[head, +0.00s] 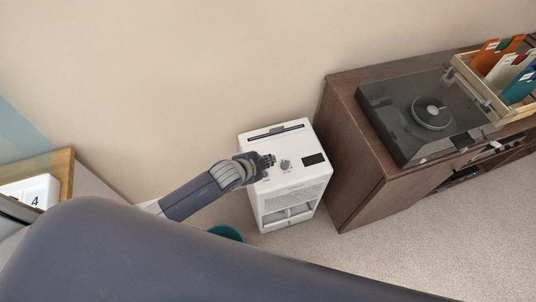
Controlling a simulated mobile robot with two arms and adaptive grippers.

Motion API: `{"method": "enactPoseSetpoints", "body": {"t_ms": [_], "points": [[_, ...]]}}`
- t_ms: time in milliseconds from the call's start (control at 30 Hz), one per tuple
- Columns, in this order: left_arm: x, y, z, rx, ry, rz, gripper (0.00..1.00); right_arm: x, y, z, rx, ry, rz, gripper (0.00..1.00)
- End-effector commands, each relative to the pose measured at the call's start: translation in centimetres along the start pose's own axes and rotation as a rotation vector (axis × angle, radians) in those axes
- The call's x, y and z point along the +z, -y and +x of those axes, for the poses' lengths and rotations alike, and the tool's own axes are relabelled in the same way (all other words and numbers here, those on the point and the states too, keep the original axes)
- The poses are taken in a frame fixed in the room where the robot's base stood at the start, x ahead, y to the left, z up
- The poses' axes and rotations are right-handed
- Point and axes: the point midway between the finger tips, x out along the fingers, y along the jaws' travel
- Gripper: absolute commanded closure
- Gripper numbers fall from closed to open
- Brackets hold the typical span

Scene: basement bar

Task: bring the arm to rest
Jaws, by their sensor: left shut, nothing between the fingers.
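My left gripper (266,161) is over the top of a white boxy appliance (290,190), near its round knob (285,164). The gripper is shut and holds nothing. I cannot tell whether its fingertips touch the top or hover just above it. My left arm reaches in from the lower left. My right gripper does not show.
A brown wooden cabinet (350,160) stands right of the appliance, with a turntable (430,112) and a wooden record crate (490,95) on it. A teal round object (227,232) is partly hidden below my arm. Carpet (420,240) is clear in front.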

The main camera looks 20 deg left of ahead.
Motion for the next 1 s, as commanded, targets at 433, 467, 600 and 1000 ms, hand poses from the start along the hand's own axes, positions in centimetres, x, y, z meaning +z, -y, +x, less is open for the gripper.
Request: {"method": "enactPoseSetpoints", "body": {"t_ms": [433,467,600,1000], "points": [[-1.1,-2.3,-2.8,0.038,0.038,-0.134,1.00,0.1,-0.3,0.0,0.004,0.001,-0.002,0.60],[-1.3,-2.8,-3.7,0.047,0.053,-0.175,1.00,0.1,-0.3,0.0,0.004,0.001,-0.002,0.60],[-0.9,-4.8,-9.2,0.081,0.157,-0.398,1.00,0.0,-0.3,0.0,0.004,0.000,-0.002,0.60],[2.7,-6.9,-20.2,0.088,0.396,-0.760,1.00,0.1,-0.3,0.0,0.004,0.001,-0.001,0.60]]}}
